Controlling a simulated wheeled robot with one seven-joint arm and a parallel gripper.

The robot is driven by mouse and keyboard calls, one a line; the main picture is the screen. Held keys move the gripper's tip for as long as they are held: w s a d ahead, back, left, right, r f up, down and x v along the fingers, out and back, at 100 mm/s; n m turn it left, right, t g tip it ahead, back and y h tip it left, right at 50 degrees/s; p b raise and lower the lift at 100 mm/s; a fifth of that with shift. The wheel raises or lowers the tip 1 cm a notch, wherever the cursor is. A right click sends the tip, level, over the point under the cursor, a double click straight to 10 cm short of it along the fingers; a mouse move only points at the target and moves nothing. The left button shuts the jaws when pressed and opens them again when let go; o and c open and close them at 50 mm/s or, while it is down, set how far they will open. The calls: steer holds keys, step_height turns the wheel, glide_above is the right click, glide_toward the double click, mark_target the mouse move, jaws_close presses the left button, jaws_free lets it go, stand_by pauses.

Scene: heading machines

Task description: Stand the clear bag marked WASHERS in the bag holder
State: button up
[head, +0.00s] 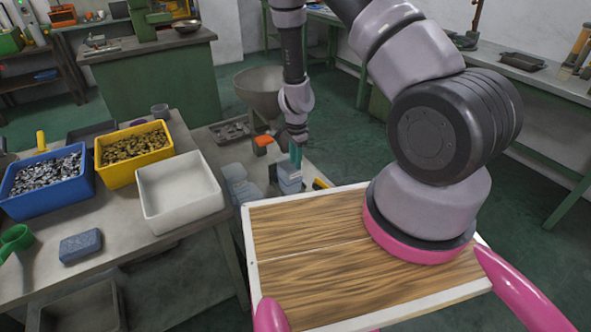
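My gripper (296,156), with teal fingers, points down beyond the far edge of the wooden board. A small clear, bluish bag-like thing (289,179) is directly below the fingertips and seems to touch them. Its marking cannot be read, so I cannot tell whether it is the WASHERS bag. Whether the fingers are closed on it is too small to see. More clear, pale items (236,184) stand just to its left. I cannot make out a bag holder for certain; the board hides part of that low surface.
A wooden board with a white rim (247,232) fills the near middle. On the left table are a blue bin (48,204), a yellow bin (104,176), an empty white bin (150,208) and a blue block (80,245). A grey funnel (258,84) stands behind my gripper.

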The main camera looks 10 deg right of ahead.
steer(key=s+r+n+t+y, duration=0.2)
steer(key=r, duration=1.7)
steer(key=s+r+n+t+y, duration=0.1)
steer(key=s+r+n+y, duration=0.15)
steer(key=r, duration=1.65)
steer(key=s+d+r+n+t+h, duration=0.1)
steer(key=s+d+r+n+t, duration=0.1)
steer(key=s+r, duration=0.5)
steer(key=s+d+r+n+t+h, duration=0.1)
steer(key=s+d+r+n+t, duration=0.1)
steer(key=s+r, duration=0.6)
steer(key=s+d+n, duration=0.1)
steer(key=s, duration=0.1)
steer(key=shift+s+d+r+n, duration=0.3)
steer(key=shift+s+d+n, duration=0.05)
steer(key=shift+s+d, duration=0.05)
steer(key=shift+h, duration=0.25)
